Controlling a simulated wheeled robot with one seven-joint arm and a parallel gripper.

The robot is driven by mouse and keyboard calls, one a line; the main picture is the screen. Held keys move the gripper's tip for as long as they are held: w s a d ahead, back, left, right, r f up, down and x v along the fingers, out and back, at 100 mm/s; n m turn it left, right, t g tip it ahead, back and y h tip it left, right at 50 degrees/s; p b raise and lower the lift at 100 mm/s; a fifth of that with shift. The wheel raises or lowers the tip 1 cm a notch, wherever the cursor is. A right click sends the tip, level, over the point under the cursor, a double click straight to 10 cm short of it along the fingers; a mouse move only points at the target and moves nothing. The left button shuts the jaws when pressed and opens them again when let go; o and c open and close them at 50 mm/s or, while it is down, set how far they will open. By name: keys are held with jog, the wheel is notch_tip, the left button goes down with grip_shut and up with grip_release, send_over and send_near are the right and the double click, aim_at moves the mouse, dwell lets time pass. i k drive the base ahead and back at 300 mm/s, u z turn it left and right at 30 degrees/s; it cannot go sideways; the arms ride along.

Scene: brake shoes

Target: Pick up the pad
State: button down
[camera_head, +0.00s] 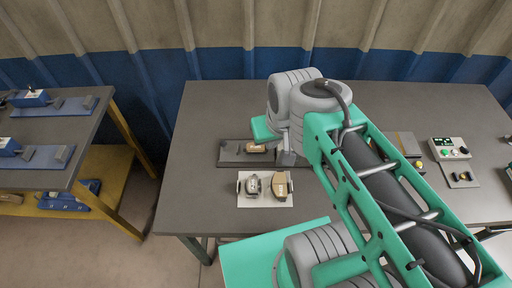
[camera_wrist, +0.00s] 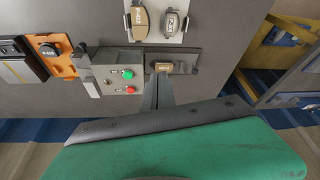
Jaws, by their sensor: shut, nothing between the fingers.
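A small tan pad (camera_head: 256,148) sits on a dark fixture plate (camera_head: 232,155), partly hidden by my arm in the head view. The pad also shows in the wrist view (camera_wrist: 163,66), just beyond the fingertips. A tan block (camera_head: 279,184) and a grey metal block (camera_head: 252,185) lie side by side on a white plate (camera_head: 265,202) in front of the fixture. The wrist view shows the tan block (camera_wrist: 140,22) and grey block (camera_wrist: 171,23) too. My gripper (camera_head: 287,160) is shut and empty, pointing down beside the pad's right end. Its fingers (camera_wrist: 160,78) look pressed together.
The wrist view shows a grey box with green and red buttons (camera_wrist: 115,79) left of the fingers. A control box (camera_head: 449,149) stands at the table's right. Another bench (camera_head: 62,123) stands at left beyond a gap. The table's left part is clear.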

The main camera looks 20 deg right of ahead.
aim_at(251, 148)
jog(key=u, duration=0.15)
jog(key=k, duration=0.4)
jog(key=u, duration=1.25)
jog(key=i, duration=0.65)
jog(key=u, duration=0.7)
